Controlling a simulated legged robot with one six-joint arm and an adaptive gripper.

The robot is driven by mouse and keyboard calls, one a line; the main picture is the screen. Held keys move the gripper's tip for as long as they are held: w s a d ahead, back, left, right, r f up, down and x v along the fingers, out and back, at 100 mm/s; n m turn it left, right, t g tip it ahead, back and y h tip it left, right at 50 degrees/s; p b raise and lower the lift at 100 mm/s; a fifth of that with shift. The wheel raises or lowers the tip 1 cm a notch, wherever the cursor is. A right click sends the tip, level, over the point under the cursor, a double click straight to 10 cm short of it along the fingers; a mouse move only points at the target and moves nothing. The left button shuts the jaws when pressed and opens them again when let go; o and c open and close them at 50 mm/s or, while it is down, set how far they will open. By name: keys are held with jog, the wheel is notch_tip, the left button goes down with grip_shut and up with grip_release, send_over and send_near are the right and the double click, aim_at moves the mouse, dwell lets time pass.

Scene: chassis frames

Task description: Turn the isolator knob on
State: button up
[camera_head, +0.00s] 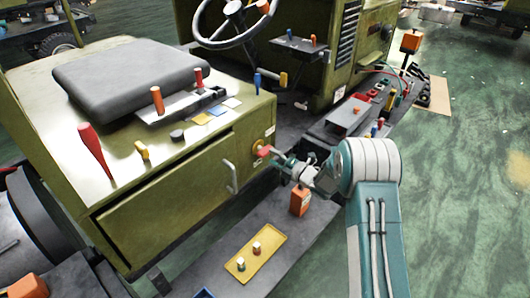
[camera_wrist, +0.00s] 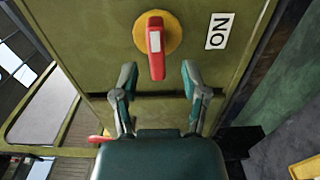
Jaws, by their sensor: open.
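The isolator knob (camera_wrist: 155,40) is a red handle with a white mark on a round yellow plate, set on the olive green panel. In the wrist view its handle points down the picture, towards my gripper. A white ON label (camera_wrist: 217,31) is to the right of the knob, its letters turned sideways. My gripper (camera_wrist: 158,72) is open, with one finger on each side of the handle's lower end.
A silver door handle (camera_head: 231,177) sticks out left of the knob. An orange block (camera_head: 299,200) and a yellow tray (camera_head: 277,241) with small knobs are on the dark ledge below. A black seat (camera_head: 135,78) and several levers are on top.

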aim_at(266, 150)
jog(key=x, duration=0.3)
jog(key=shift+w+a, duration=0.1)
jog(key=shift+w, duration=0.3)
jog(key=shift+a, duration=0.15)
jog(key=shift+a, duration=0.1)
grip_shut()
